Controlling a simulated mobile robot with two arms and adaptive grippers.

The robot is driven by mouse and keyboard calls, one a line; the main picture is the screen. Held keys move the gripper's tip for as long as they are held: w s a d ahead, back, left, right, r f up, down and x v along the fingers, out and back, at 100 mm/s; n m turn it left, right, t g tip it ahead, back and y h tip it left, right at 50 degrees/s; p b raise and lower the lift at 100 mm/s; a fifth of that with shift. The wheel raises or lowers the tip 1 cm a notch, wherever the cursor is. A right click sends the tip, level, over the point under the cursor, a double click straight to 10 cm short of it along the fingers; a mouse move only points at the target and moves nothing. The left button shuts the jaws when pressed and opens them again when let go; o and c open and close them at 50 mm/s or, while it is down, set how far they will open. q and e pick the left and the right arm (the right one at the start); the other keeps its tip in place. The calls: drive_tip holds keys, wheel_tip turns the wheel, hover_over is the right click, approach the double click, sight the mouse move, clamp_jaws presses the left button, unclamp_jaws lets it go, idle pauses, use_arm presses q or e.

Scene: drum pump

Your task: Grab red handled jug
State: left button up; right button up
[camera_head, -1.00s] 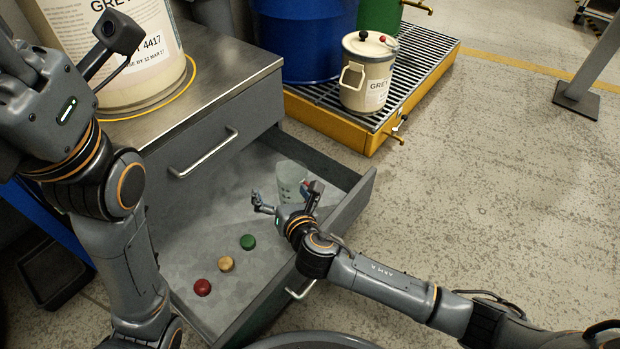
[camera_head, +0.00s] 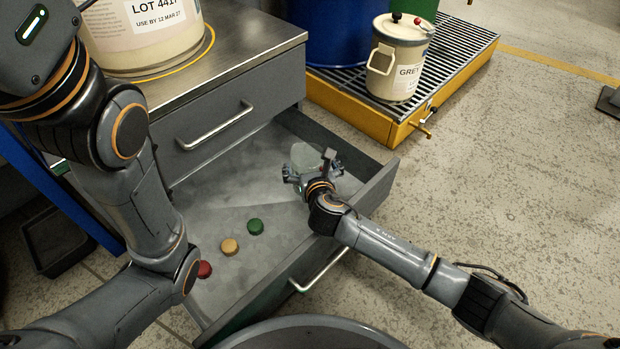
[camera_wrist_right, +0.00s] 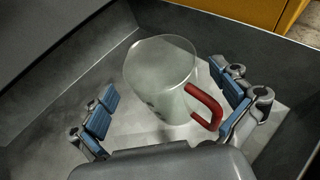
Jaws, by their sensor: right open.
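The jug (camera_wrist_right: 160,80) is clear, greenish-grey, with a red handle (camera_wrist_right: 205,106) on its right side in the right wrist view. It stands in the open drawer; in the head view the jug (camera_head: 306,157) shows at the drawer's far right corner, with its handle hidden. My right gripper (camera_wrist_right: 168,100) is open, one finger left of the jug and the other just beyond the red handle at right. In the head view the right gripper (camera_head: 312,172) is at the jug's near side. I cannot tell whether it touches. The left arm shows at left, its fingers outside the frame.
The open drawer (camera_head: 370,190) also holds red, yellow and green caps (camera_head: 255,226). A steel-topped cabinet (camera_head: 240,45) bears a large drum. A cream container (camera_head: 395,65) and a blue drum (camera_head: 345,30) stand on a yellow grated pallet (camera_head: 350,95).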

sight(306, 151)
drive_tip(key=b+x, duration=0.3)
drive_tip(key=x, duration=0.1)
drive_tip(key=shift+f, duration=0.25)
drive_tip(key=shift+w, duration=0.3)
drive_tip(key=shift+r, duration=0.1)
drive_tip(key=c, duration=1.4)
